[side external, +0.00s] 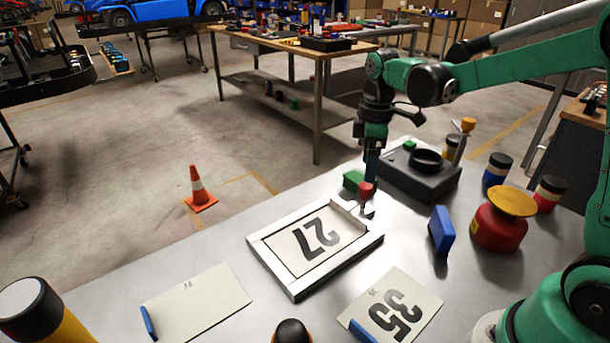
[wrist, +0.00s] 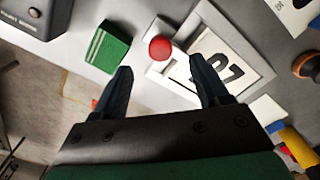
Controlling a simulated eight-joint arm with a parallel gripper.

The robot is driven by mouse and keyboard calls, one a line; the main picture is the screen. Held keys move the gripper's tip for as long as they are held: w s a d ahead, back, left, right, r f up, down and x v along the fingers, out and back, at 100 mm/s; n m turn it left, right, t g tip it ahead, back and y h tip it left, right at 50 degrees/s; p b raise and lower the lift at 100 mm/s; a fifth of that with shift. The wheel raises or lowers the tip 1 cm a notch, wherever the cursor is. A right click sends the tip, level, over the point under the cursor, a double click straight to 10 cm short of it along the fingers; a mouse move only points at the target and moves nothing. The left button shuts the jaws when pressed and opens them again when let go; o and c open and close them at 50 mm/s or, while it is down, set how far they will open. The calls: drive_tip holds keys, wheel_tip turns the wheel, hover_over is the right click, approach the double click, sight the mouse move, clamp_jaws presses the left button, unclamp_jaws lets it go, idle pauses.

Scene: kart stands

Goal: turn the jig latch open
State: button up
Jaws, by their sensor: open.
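The jig is a white frame (side external: 290,285) lying on the grey bench, with a plate marked 27 (side external: 300,245) inside it. A red knob (side external: 366,190) stands at the frame's far right corner and looks like the latch handle. My gripper (side external: 371,178) is directly over or beside this knob in the side view. In the wrist view my gripper (wrist: 160,66) is open, and the red knob (wrist: 160,47) shows just beyond the gap between the fingertips, apart from both. One finger overlaps the plate (wrist: 222,62) in the picture. The latch's lower part is hard to make out.
A green block (side external: 352,181) lies close beside the knob. A dark box with a round top (side external: 415,180) stands behind. A blue block (side external: 441,230) and a red canister with a yellow lid (side external: 500,225) stand to the right. Plate 35 (side external: 405,300) lies in front.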

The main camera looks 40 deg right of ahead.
sight(366, 185)
drive_tip(key=shift+f, duration=2.4)
clamp_jaws()
